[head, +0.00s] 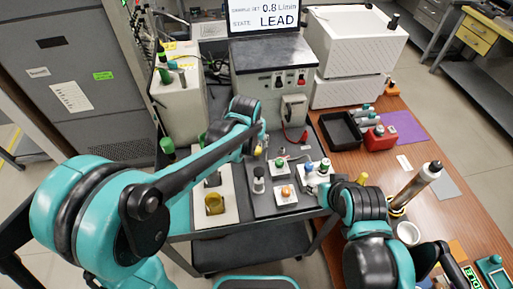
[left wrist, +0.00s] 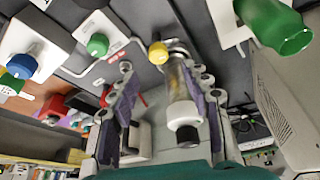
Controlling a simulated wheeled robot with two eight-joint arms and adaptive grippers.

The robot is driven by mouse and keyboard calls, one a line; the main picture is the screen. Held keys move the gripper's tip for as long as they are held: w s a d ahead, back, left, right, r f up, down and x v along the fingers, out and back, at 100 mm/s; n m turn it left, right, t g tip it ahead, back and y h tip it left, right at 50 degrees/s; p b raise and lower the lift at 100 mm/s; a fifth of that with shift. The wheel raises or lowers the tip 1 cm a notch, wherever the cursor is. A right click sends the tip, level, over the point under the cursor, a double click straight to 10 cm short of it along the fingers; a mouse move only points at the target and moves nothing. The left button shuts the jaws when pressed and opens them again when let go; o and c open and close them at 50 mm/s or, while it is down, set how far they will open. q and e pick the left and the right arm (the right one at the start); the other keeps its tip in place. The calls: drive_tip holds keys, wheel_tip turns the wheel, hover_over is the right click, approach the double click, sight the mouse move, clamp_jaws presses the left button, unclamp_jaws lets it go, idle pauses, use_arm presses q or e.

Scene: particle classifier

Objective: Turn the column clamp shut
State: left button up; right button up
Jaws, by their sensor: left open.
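My left gripper (head: 261,140) reaches over the dark bench unit in the head view. In the left wrist view, my left gripper (left wrist: 163,88) is open, with one finger on each side of a clear tube-like column (left wrist: 178,82) with a white collar and a dark part. A small yellow knob (left wrist: 158,52) sits near the fingertips, at the column's far end. I cannot tell whether this knob is the clamp's handle. No firm contact between fingers and column is visible. The gripper hides most of this spot in the head view. My right arm's fingers are not visible.
White valve blocks with a green knob (left wrist: 97,44) and a blue knob (left wrist: 22,66) stand beside the left gripper. A black tray (head: 341,133) and a red box (head: 380,138) lie on the wooden table.

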sight(257, 149)
use_arm(q)
drive_tip(key=b+x, duration=0.2)
drive_tip(key=x, duration=0.6)
drive_tip(key=shift+d+b, duration=0.1)
drive_tip(key=shift+b, duration=0.2)
drive_tip(key=shift+m, duration=0.3)
clamp_jaws()
